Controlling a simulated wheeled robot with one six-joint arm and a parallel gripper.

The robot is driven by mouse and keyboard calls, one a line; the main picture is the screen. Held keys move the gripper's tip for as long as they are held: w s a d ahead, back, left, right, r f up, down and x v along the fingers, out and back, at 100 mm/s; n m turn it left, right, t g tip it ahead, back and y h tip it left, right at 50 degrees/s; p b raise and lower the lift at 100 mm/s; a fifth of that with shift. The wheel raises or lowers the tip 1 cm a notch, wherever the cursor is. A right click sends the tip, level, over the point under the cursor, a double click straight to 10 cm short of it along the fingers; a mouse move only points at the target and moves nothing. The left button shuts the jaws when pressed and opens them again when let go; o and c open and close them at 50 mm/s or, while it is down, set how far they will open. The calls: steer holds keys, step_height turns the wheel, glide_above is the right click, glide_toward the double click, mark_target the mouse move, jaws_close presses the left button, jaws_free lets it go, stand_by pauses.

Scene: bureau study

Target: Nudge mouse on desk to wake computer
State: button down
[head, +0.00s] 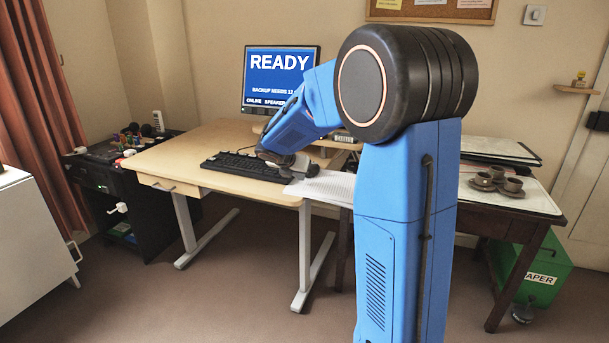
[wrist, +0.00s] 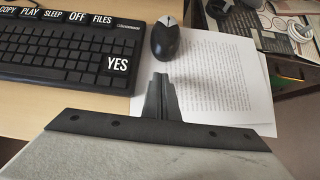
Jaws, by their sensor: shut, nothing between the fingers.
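The mouse (wrist: 166,38) is black with a pale patch on its far end. In the head view my arm reaches over the desk (head: 190,160), and I cannot clearly make out the mouse there. The monitor (head: 280,82) is lit blue and reads READY.
The black keyboard (wrist: 80,50) has labelled keys, including OFF and YES, close to the left of my fingers. Printed sheets (wrist: 215,80) lie under and right of my fingers. A side table with cups (head: 485,180) stands right, beside a green bin (head: 535,270).

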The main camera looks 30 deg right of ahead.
steer(key=v, duration=0.9)
steer(key=shift+r, duration=0.3)
steer(key=shift+a, duration=0.1)
